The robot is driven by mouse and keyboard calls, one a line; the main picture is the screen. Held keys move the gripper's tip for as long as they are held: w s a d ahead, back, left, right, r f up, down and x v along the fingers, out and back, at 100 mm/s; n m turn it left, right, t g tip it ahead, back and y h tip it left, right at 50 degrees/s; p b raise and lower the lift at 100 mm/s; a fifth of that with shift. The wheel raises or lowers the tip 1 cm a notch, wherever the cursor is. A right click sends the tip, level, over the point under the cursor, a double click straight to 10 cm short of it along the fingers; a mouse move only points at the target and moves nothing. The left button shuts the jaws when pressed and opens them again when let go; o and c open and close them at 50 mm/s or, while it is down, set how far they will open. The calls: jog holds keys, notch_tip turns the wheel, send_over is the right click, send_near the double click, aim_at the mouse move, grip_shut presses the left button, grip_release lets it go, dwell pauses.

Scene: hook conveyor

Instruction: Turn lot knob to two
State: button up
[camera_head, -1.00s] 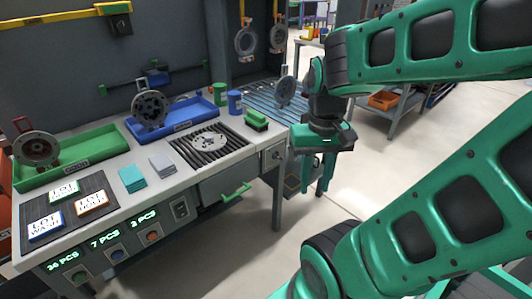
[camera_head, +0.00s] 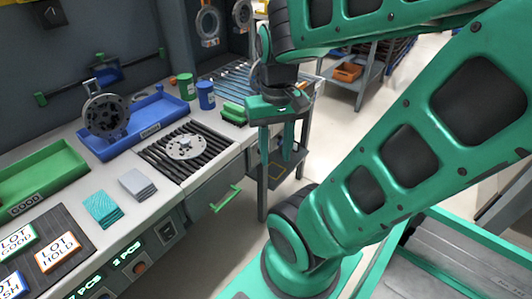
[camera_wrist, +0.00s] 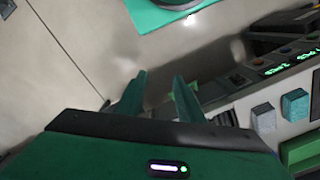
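My gripper (camera_head: 277,152) points down beside the right end of the workbench, over the floor gap. In the wrist view its two fingers (camera_wrist: 160,97) are apart with nothing between them. The bench front panel carries a dark switch plate (camera_head: 167,231) and round buttons (camera_head: 139,268) below green count displays (camera_head: 127,254). I cannot tell which control is the lot knob or read its setting. Part of the bench's right front is hidden behind my gripper. In the wrist view the front panel (camera_wrist: 262,82) shows at the right edge, apart from the fingers.
The bench top holds a blue tray (camera_head: 150,136), a green tray (camera_head: 45,180), a slotted grate (camera_head: 165,165) with a metal disc (camera_head: 185,147), and lot cards (camera_head: 57,250). A green handle (camera_head: 226,199) sticks out from the bench front. Floor before the bench is open.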

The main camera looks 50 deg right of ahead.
jog(key=o, duration=0.5)
jog(key=shift+s+d+r, duration=0.2)
jog(key=shift+s, duration=0.3)
jog(key=shift+o, duration=0.2)
jog(key=w+d+f+n+t+y, duration=0.25)
jog(key=w+d+f, duration=0.3)
jog(key=f, duration=0.35)
jog(key=w+d+f+n+t+y, duration=0.1)
jog(key=w+d+f+y, duration=0.2)
jog(key=w+d+f, duration=0.35)
jog(key=d+f+m+t, duration=0.2)
jog(key=d+f+t, duration=0.6)
jog(key=d+t, duration=0.4)
jog(key=w+a+f+g, duration=0.1)
jog(key=w+a+f, duration=0.2)
jog(key=w, duration=0.6)
jog(key=shift+f, duration=0.2)
jog(key=shift+g, duration=0.25)
jog(key=shift+s+m, duration=0.1)
jog(key=shift+m, duration=0.15)
jog(key=c, duration=1)
